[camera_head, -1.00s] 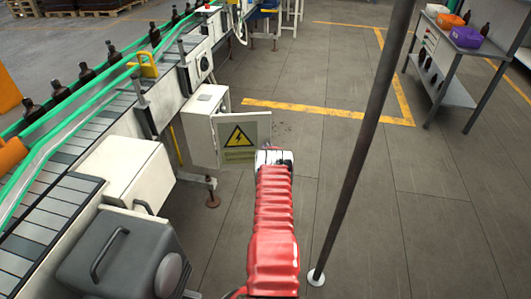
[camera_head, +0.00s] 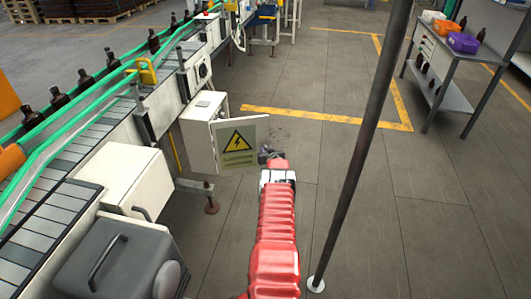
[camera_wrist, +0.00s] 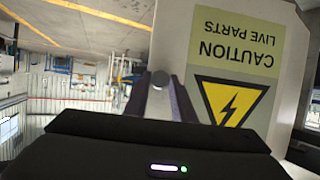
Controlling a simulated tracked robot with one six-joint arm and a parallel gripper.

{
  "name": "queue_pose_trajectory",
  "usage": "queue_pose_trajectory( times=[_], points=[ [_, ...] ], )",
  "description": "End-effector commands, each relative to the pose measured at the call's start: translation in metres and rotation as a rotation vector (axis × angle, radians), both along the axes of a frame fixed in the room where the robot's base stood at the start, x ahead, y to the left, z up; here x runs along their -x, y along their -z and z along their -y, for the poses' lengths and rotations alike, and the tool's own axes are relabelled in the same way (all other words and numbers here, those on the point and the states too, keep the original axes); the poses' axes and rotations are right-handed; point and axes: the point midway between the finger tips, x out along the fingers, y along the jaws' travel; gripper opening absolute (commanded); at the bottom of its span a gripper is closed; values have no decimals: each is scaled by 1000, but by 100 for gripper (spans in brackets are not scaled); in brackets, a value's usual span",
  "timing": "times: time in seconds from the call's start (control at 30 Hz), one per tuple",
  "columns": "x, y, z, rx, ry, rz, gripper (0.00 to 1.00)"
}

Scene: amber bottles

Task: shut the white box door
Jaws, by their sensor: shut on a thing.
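The white box (camera_head: 205,110) stands low beside the conveyor. Its door (camera_head: 256,133) is open and sticks out to the right, with a yellow warning triangle on its face. In the wrist view the door (camera_wrist: 290,45) shows upside down, with a "CAUTION LIVE PARTS" label.
The conveyor (camera_head: 60,215) with brown bottles runs along the left. A dark pole (camera_head: 365,135) stands right of my arm. A grey table (camera_head: 450,90) with bins is at the upper right. The floor (camera_head: 310,165) between door and pole is clear.

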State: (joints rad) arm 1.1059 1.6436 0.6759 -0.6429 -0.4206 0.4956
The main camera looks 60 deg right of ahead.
Motion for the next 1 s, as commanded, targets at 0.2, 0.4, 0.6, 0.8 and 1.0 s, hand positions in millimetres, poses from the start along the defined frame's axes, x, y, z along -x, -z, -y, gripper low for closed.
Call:
queue_pose_trajectory(
  times=[0.2, 0.4, 0.6, 0.8, 1.0],
  points=[
    [7, 0, 4, -3, 12, -2, 28],
    [4, 0, 3, -2, 8, -1, 41],
    [2, 0, 1, -1, 4, -2, 41],
    [3, -1, -1, -2, 2, -1, 41],
    [7, -4, -6, -3, 0, 0, 41]
  ],
)
